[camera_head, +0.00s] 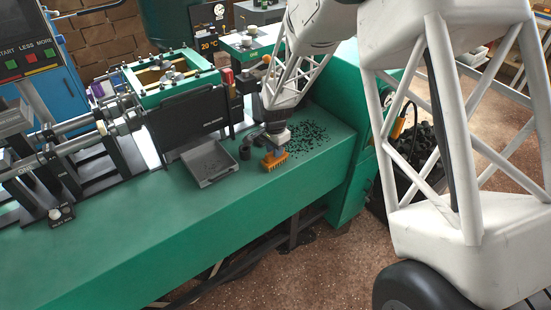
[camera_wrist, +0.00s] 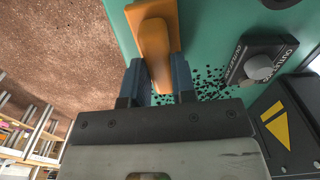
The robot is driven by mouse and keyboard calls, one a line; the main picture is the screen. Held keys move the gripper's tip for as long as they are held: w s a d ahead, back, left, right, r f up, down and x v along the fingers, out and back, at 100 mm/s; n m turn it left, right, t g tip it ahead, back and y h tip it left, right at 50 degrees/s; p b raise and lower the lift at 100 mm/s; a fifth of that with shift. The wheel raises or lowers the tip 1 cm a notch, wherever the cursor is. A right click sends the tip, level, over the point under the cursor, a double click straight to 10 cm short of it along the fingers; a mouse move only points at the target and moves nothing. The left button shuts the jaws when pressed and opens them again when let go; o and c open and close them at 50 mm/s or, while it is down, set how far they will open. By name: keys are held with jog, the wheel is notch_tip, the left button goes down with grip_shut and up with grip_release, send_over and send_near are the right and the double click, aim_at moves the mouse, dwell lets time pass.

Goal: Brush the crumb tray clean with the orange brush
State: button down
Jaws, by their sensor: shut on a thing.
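The orange brush (camera_head: 274,160) is in my gripper (camera_head: 276,138), bristle side down, at or just above the green bench top; contact is unclear. In the wrist view my gripper (camera_wrist: 159,82) has its two fingers on either side of the orange brush (camera_wrist: 156,38) handle. The crumb tray (camera_head: 210,163) is a shallow grey tray to the left of the brush, below a black panel. Its visible floor shows no clear crumbs. Many black crumbs (camera_head: 306,135) lie on the bench to the right of and behind the brush.
The black panel (camera_head: 189,116) and green frame (camera_head: 170,76) rise behind the tray. The green bench (camera_head: 165,235) is clear in front, ending at a drop to the floor. The wrist view shows a knob (camera_wrist: 257,66).

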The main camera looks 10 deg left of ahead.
jog(key=shift+r, duration=0.15)
jog(key=shift+r, duration=2.75)
jog(key=s+a+r, duration=0.1)
jog(key=s+a, duration=0.1)
jog(key=a, duration=0.9)
jog(key=s+a+r+m, duration=0.1)
jog(key=s+a+r, duration=0.1)
jog(key=a, duration=1)
jog(key=shift+a, duration=0.3)
jog(key=shift+f, duration=0.1)
jog(key=shift+f, duration=3.45)
jog(key=shift+f, duration=0.45)
